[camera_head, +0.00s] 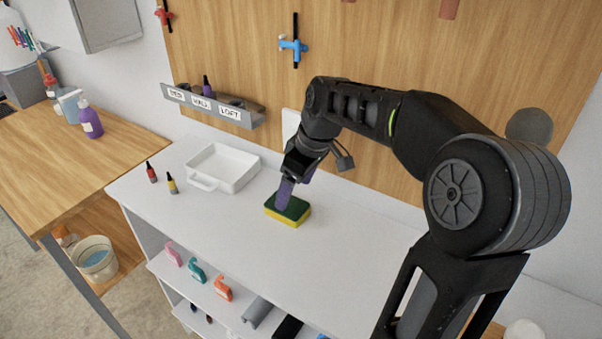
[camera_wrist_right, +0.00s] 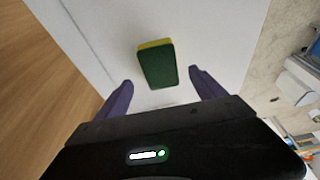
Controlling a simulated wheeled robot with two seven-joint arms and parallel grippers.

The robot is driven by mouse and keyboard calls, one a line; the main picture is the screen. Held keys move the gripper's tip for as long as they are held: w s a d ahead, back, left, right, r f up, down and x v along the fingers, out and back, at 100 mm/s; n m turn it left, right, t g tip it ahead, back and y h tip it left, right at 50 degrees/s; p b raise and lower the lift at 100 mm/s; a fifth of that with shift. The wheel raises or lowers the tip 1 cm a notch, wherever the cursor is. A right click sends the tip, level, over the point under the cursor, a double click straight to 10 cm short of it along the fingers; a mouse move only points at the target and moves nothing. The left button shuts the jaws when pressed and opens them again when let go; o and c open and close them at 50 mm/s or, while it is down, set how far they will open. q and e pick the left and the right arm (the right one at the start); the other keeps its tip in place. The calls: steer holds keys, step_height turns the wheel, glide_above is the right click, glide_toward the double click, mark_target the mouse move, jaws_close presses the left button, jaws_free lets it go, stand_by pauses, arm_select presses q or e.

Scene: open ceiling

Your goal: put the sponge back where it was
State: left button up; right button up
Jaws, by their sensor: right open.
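The sponge (camera_head: 289,211), yellow below and dark green on top, lies flat on the white tabletop (camera_head: 330,250). My right gripper (camera_head: 292,193) is over it, with a purple finger covering part of the sponge in the head view. In the right wrist view, the sponge (camera_wrist_right: 156,65) lies ahead of and between the two open purple fingers of the right gripper (camera_wrist_right: 160,92). The jaws hold nothing. I cannot tell the exact gap between fingertips and sponge. My left gripper is not in view.
A white tray (camera_head: 243,179) stands left of the sponge, with two small bottles (camera_head: 172,184) (camera_head: 151,172) farther left. A labelled rack (camera_head: 212,106) hangs on the wooden back panel. Coloured clamps (camera_head: 196,272) sit on the shelf below. The tabletop in front of the sponge is clear.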

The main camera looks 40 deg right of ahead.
steer(key=v, duration=0.5)
steer(key=shift+s+r, duration=0.1)
steer(key=shift+r, duration=0.1)
steer(key=shift+a, duration=0.1)
stand_by(0.6)
